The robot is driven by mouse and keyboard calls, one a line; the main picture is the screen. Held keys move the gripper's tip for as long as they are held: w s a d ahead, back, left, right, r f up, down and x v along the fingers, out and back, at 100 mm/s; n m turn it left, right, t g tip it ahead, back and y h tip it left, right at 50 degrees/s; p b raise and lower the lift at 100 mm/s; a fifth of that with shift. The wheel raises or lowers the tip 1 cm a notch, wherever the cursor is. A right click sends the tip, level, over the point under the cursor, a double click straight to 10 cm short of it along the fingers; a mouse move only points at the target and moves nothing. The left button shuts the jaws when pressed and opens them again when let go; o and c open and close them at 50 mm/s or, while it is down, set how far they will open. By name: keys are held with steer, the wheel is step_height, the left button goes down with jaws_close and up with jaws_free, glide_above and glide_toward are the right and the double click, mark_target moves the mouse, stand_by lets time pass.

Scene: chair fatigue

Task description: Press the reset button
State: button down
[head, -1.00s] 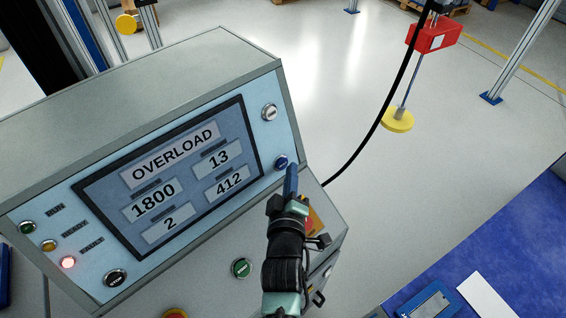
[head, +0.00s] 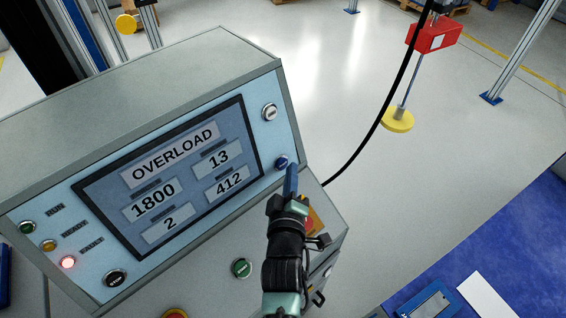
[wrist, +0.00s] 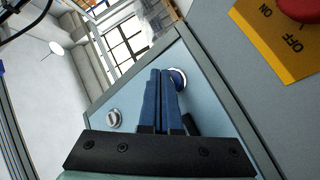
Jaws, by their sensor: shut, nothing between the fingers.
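A round blue button (head: 281,162) with a pale ring sits at the right edge of the control panel, beside the screen; its label is too small to read. My gripper (head: 291,168) is shut and empty, its blue fingertips right by this button in the head view. In the wrist view the shut fingers (wrist: 165,76) point at the panel, and the blue button (wrist: 178,79) shows just right of their tips, partly hidden. I cannot tell whether they touch. The screen (head: 172,178) reads OVERLOAD, with 1800, 13, 2 and 412.
A silver knob (head: 269,113) sits above the blue button, and a black button (head: 116,278) at lower left. A red lamp (head: 68,262) is lit. A green button (head: 241,268) is on the lower face. A red switch (wrist: 298,8) on a yellow plate is close right in the wrist view.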

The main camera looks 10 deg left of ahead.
steer(key=shift+w+a+f+b, duration=0.15)
steer(key=shift+b, duration=0.2)
steer(key=shift+w+a+b, duration=0.15)
steer(key=shift+a+b, duration=0.05)
steer(key=shift+b, duration=0.2)
steer(key=shift+w+a+f+b, duration=0.1)
steer(key=shift+w+a+b, duration=0.15)
steer(key=shift+b, duration=0.3)
stand_by(0.4)
stand_by(0.5)
steer(key=shift+s+d+r+p, duration=0.15)
steer(key=shift+s+r+p, duration=0.1)
steer(key=shift+p, duration=0.5)
steer(key=shift+s+d+r+p, duration=0.1)
steer(key=shift+s+d+p, duration=0.2)
steer(key=shift+p, duration=0.4)
steer(key=shift+d, duration=0.1)
